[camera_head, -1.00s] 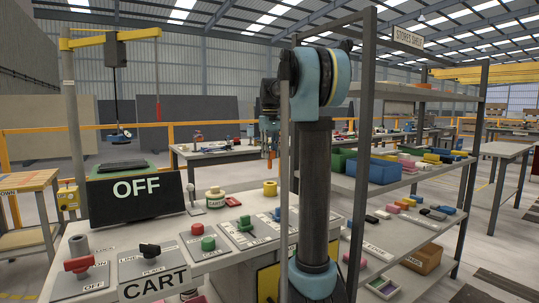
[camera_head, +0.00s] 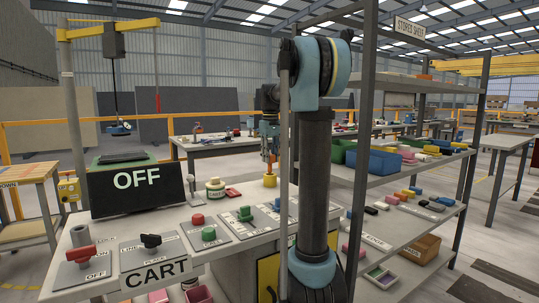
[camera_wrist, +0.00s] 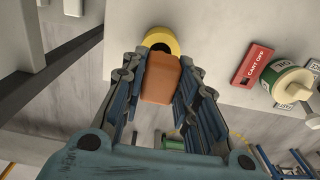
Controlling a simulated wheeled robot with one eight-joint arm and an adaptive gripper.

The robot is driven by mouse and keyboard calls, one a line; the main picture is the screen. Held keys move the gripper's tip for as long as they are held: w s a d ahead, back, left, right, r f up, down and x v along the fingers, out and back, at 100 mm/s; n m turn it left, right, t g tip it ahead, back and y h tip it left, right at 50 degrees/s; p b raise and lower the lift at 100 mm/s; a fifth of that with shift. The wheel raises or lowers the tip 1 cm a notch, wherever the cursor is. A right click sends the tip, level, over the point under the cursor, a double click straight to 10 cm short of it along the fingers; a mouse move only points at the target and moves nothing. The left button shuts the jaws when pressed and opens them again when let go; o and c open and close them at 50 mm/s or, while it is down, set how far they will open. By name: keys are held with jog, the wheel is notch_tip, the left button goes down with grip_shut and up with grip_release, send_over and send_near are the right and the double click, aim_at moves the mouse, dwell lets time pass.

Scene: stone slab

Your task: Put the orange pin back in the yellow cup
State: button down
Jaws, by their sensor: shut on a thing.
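The yellow cup (camera_head: 270,181) stands on the control bench top, near its far edge; it also shows in the wrist view (camera_wrist: 160,36) with a dark round opening. My gripper (camera_head: 269,153) points down just above the cup. Its two blue-grey fingers are shut on the orange pin (camera_wrist: 161,82), one on each side. In the wrist view the pin overlaps the near rim of the cup. In the head view the pin's lower end is at or just above the cup's top. I cannot tell whether the tip is inside the opening.
The bench carries several control knobs and an OFF display (camera_head: 137,187). A shelf rack (camera_head: 425,190) stands to the right.

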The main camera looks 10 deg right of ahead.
aim_at(270, 173)
jog(key=shift+f, duration=2.45)
jog(key=c, duration=1.2)
grip_release()
